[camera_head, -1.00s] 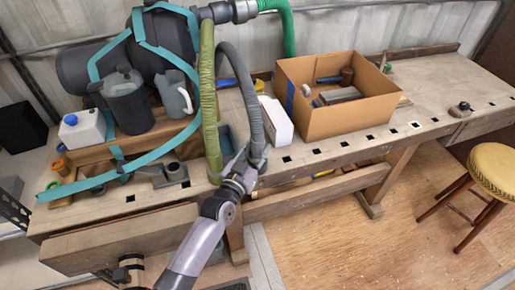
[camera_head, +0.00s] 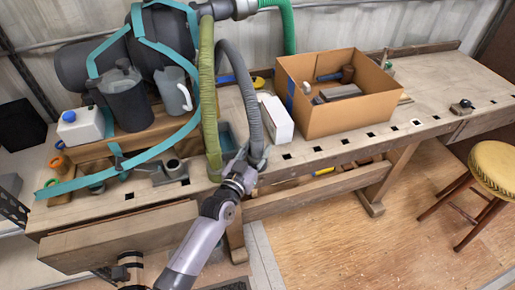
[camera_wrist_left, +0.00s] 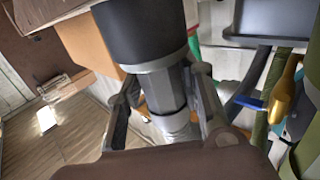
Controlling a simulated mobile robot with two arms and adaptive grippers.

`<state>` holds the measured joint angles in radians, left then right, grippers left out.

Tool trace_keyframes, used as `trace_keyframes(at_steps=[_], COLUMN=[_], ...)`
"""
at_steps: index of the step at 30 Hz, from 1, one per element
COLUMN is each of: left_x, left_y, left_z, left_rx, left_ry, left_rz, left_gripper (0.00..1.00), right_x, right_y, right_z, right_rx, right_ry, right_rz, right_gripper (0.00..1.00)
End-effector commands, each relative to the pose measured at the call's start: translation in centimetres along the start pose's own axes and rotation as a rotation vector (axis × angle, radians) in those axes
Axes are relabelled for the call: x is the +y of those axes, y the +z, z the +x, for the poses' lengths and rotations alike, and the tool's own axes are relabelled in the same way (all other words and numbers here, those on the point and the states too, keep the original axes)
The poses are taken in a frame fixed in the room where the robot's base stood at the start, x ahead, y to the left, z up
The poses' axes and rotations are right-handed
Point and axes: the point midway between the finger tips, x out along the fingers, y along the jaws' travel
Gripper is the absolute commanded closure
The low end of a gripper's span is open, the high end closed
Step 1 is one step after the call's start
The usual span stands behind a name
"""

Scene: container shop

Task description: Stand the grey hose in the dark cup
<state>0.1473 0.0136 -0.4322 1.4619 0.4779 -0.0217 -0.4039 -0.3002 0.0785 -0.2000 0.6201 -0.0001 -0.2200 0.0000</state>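The grey hose (camera_head: 240,85) arches down from the pipework to the front of the bench. My left gripper (camera_head: 256,160) is at its lower end. In the left wrist view, a dark and grey cylindrical hose end (camera_wrist_left: 160,85) lies between my left fingers (camera_wrist_left: 165,105), which appear closed against both sides. A dark, round-topped cup (camera_head: 173,167) on a flat base stands near the bench's front edge, left of my gripper and apart from it; I take this as the dark cup. Its inside is hard to see. My right gripper is not in view.
A green hose (camera_head: 208,90) hangs just left of the grey one. A white box (camera_head: 277,118) and an open cardboard box (camera_head: 345,118) stand to the right. Jugs (camera_head: 125,98) and teal straps (camera_head: 150,152) crowd the left. A yellow stool (camera_head: 495,168) stands at the far right.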

Motion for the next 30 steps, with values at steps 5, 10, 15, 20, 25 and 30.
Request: trace_keyframes(at_steps=[5, 10, 15, 20, 25, 30], left_x=[0.0, 0.0, 0.0, 0.0, 0.0, -0.1], left_y=[-0.1, -0.1, 0.0, 0.1, 0.2, 0.2], left_z=[0.0, 0.0, 0.0, -0.8, -3.7, -7.5], left_rx=[0.002, 0.002, 0.000, -0.001, -0.003, -0.003], left_ry=[-0.001, -0.001, -0.001, -0.001, 0.000, -0.001], left_rz=[0.000, 0.000, 0.000, 0.000, 0.000, 0.001], left_gripper=[0.51, 0.46, 0.46, 0.46, 0.46, 0.46], right_x=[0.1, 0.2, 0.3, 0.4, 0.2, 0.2], right_y=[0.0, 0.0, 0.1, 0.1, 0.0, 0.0], right_z=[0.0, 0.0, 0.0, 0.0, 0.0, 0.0], right_rx=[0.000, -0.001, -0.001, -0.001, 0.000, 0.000], right_ry=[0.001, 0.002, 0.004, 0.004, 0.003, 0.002], right_rz=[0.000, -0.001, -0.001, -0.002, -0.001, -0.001], right_gripper=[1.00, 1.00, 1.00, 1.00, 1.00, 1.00])
